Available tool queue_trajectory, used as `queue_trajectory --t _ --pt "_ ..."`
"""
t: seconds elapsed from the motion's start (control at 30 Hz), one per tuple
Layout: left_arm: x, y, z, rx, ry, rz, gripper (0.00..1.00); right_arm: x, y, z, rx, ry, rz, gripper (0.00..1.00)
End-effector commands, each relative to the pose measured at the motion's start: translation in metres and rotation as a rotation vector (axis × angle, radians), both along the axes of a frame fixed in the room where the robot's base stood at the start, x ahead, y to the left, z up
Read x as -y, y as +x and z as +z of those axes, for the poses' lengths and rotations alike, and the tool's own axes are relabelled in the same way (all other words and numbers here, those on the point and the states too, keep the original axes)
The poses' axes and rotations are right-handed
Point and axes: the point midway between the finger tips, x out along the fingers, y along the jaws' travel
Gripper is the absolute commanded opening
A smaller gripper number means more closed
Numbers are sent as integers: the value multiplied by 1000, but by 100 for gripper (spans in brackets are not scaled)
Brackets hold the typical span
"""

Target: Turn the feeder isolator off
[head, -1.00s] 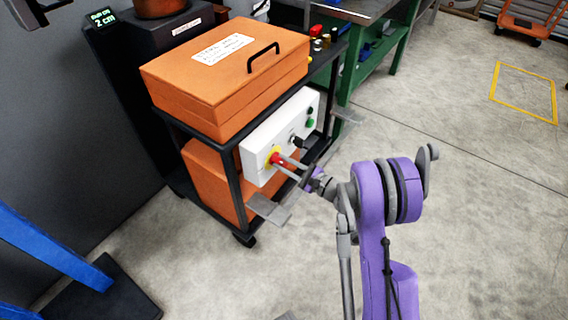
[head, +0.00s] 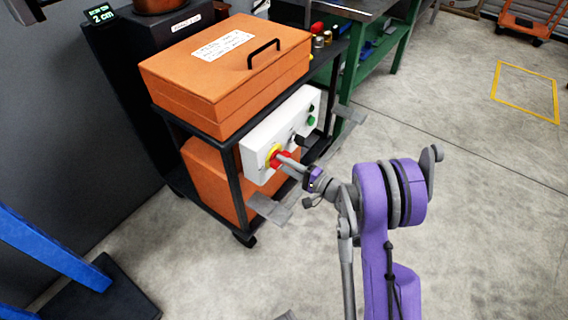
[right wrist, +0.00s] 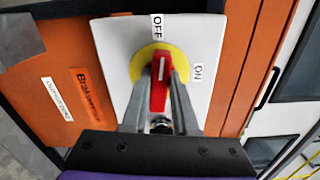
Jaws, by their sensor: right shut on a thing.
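The feeder isolator's red handle (right wrist: 160,88) sits on a round yellow plate (right wrist: 178,62) on a white panel box (right wrist: 118,42). An OFF label (right wrist: 157,27) is above the handle, and an ON label (right wrist: 198,72) is to its right. In the right wrist view the handle stands nearly upright, its white-marked end towards OFF. My right gripper (right wrist: 162,92) is shut on the handle, one finger on each side. In the head view the red handle (head: 281,159) shows at the tip of my right gripper (head: 287,163).
The white box (head: 262,143) is on a black-framed cart (head: 238,187), below an orange case (head: 195,88). Green buttons (head: 310,120) and a black knob (head: 293,138) are right of the isolator. A green bench (head: 383,48) stands behind.

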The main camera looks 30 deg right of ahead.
Motion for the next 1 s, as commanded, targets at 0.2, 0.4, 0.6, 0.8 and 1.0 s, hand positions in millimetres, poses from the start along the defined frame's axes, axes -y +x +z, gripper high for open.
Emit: queue_trajectory --t 0.2,0.4,0.6,0.8,1.0 --pt "0 0 -2 0 0 0 0 0 0 -1 35 -88 0 0" --pt "0 0 -2 0 0 0 0 0 0 -1 51 -125 0 0" --pt "0 0 -2 0 0 0 0 0 0 -1 54 -133 0 0" --pt "0 0 -2 0 0 0 0 0 0 -1 54 -133 0 0" --pt "0 0 -2 0 0 0 0 0 0 -1 53 -132 0 54"
